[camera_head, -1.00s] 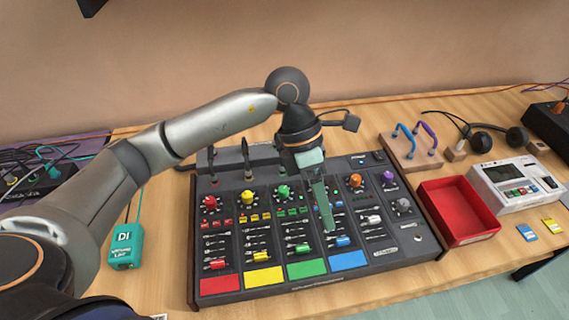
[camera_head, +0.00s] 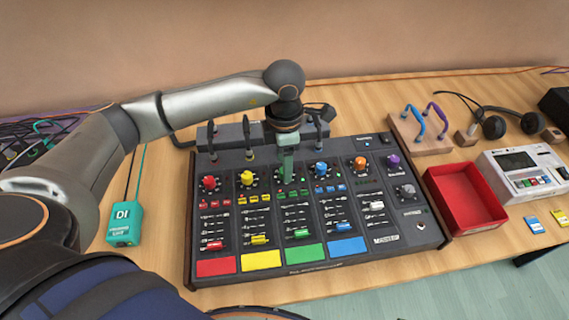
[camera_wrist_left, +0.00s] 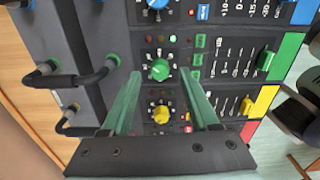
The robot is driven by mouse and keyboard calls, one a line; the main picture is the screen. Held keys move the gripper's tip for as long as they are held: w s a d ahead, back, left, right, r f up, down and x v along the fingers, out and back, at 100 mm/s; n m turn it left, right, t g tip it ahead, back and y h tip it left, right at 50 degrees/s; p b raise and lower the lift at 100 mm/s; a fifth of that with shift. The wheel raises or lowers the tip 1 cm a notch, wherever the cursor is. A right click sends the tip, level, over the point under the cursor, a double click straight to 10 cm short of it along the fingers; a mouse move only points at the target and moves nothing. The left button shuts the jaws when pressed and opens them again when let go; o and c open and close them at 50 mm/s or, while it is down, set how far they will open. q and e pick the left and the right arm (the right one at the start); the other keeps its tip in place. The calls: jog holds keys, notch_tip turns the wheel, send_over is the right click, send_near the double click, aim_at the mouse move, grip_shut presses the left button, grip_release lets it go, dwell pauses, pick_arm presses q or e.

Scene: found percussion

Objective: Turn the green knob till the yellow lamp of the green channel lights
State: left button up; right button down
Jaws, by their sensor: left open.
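The mixer (camera_head: 375,235) lies on the table with coloured channels. In the head view my left gripper (camera_head: 287,178) points down at the top of the green channel, covering the green knob there. In the left wrist view the green knob (camera_wrist_left: 159,70) shows between the open, green-tinted fingers of the left gripper (camera_wrist_left: 160,76). The fingers are on either side of it; I cannot tell whether they touch it. My right gripper is not in view.
A yellow knob (camera_wrist_left: 160,114) and a blue knob (camera_head: 321,170) flank the green channel. Cables and plugs (camera_head: 248,140) stand along the mixer's back edge. A red tray (camera_head: 468,205) lies to the right, a teal DI box (camera_head: 125,224) to the left.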

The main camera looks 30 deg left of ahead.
pick_arm(q)
jog(key=shift+f, duration=0.85)
jog(key=shift+c, duration=0.3)
grip_shut()
